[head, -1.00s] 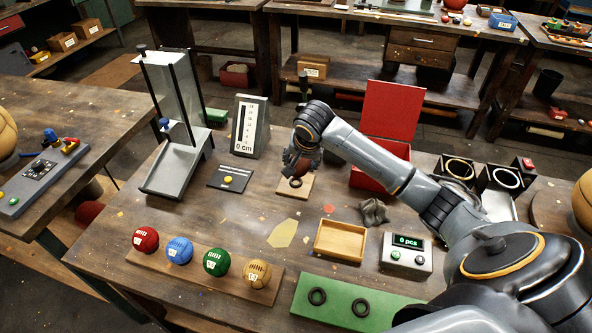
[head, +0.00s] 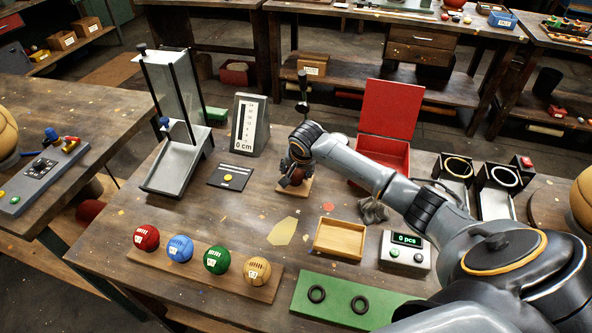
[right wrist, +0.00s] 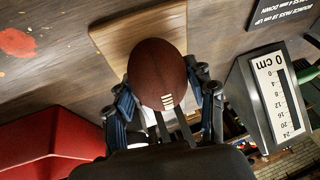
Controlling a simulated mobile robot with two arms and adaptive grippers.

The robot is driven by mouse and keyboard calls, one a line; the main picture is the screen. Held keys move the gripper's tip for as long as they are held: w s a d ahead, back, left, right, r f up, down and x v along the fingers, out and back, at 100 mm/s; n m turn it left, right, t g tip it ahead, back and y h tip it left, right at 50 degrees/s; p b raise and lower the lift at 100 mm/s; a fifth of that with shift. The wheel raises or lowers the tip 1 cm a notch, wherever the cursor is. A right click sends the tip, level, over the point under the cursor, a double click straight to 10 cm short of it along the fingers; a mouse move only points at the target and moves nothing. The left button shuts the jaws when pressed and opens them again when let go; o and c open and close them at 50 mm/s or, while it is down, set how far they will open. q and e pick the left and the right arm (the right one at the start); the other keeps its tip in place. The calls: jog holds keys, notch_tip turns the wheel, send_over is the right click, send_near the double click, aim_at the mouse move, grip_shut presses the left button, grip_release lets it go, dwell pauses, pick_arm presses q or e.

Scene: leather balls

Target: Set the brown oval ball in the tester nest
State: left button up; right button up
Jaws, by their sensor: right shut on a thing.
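The brown oval ball (head: 291,181) is small and mostly covered by my gripper in the head view. In the right wrist view the ball (right wrist: 157,72) shows its dark brown skin and white lacing. My right gripper (head: 290,176) is shut on it, with the fingers on both sides (right wrist: 165,105). The wooden pad (head: 307,188), whose dark ring I take as the tester nest, lies directly under the ball. The pad also shows behind the ball in the right wrist view (right wrist: 120,28). The ring is hidden now, and I cannot tell whether the ball touches it. My left gripper is out of view.
A height gauge (head: 248,125) and a black plate with a yellow button (head: 230,177) stand left of the pad. An open red box (head: 393,160) is behind right. A wooden tray (head: 340,240) and a rack of several coloured balls (head: 205,275) are in front.

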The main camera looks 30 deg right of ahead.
jog(key=o, duration=1.2)
jog(key=shift+f, duration=0.1)
jog(key=shift+o, duration=0.2)
jog(key=shift+r, duration=0.3)
jog(key=v, duration=1.1)
jog(key=shift+s+r, duration=0.15)
jog(key=shift+r, duration=0.25)
